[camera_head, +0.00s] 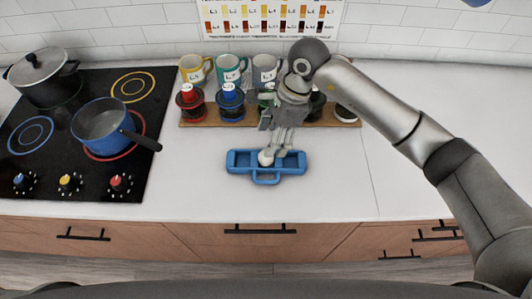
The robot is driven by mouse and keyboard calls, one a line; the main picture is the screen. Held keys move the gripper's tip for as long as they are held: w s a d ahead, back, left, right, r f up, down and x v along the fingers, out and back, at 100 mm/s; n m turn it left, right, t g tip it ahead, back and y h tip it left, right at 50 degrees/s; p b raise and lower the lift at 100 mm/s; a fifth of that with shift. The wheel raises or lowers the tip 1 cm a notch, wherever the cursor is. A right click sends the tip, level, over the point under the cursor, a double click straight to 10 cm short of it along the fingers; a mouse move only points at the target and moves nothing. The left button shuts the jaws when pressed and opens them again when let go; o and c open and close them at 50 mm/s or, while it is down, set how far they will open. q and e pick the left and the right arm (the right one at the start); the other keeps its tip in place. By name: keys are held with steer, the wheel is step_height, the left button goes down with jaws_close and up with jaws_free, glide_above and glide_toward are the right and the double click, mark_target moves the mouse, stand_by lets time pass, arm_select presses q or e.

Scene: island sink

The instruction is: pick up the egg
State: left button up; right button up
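My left gripper is not in view.
Behind the tray stands a wooden rack (205,118) with several mugs and coloured-lid jars, close to my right gripper. A black cooktop (62,170) at left holds a blue saucepan (101,128) and a lidded pot (45,78). The counter (330,190) around the tray is clear.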

steer(key=shift+a+f, duration=0.1)
steer(key=shift+f, duration=0.25)
steer(key=p+x, duration=0.3)
steer(key=x, duration=0.1)
steer(key=shift+s+f, duration=0.2)
steer(key=shift+a+f, duration=0.1)
steer(key=shift+f, duration=0.4)
steer(key=c, duration=0.7)
